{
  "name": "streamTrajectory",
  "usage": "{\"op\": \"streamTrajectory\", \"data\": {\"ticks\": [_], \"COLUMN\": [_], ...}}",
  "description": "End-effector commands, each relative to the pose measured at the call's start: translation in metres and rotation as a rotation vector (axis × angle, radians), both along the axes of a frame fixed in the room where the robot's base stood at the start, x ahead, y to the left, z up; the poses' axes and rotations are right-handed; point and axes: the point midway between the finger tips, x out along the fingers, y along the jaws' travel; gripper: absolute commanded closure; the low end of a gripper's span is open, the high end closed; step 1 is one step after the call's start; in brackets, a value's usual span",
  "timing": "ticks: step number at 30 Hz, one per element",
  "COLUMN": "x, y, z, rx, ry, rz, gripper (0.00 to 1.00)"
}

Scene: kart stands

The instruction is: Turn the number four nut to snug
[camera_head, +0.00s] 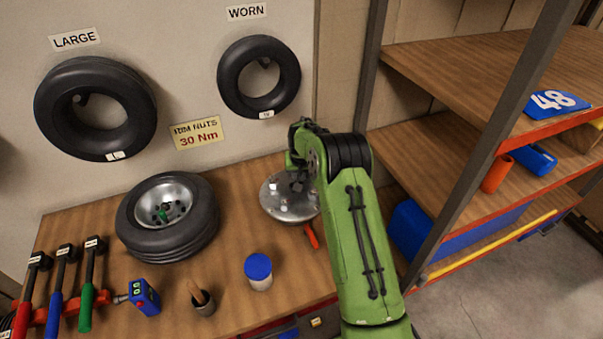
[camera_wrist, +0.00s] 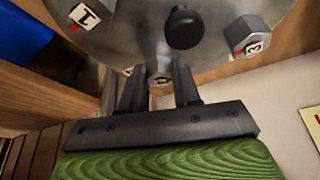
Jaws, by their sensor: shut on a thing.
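A silver rim (camera_head: 283,203) lies on the bench, partly hidden by my green arm. It fills the top of the wrist view (camera_wrist: 140,40), with a dark round knob (camera_wrist: 185,27) at its middle. The number one nut (camera_wrist: 88,14) is at upper left and the number three nut (camera_wrist: 250,36) at right, each with a red mark beside it. My gripper (camera_wrist: 159,76) is shut on a nut near the rim's edge. The fingers hide most of this nut. Its number is unclear, but it stands between nuts one and three.
A tyre on a rim (camera_head: 168,218) lies left on the bench. A blue-lidded jar (camera_head: 259,272), a small cup (camera_head: 203,303), a blue device (camera_head: 145,298) and several coloured-handled wrenches (camera_head: 85,300) stand in front. An orange handle (camera_head: 311,236) shows by the rim. Shelving (camera_head: 465,150) stands close on the right.

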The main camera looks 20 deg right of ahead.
Motion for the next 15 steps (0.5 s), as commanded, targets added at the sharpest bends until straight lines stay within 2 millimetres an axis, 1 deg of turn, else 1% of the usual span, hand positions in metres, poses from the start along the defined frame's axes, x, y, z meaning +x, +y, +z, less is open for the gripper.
{"op": "streamTrajectory", "data": {"ticks": [8, 15], "x": [0.0019, 0.0037], "y": [0.0031, 0.0055], "z": [-0.0008, 0.0001], "rx": [-0.001, -0.001], "ry": [-0.003, -0.003], "rz": [-0.182, -0.408], "gripper": [0.99, 0.99]}}
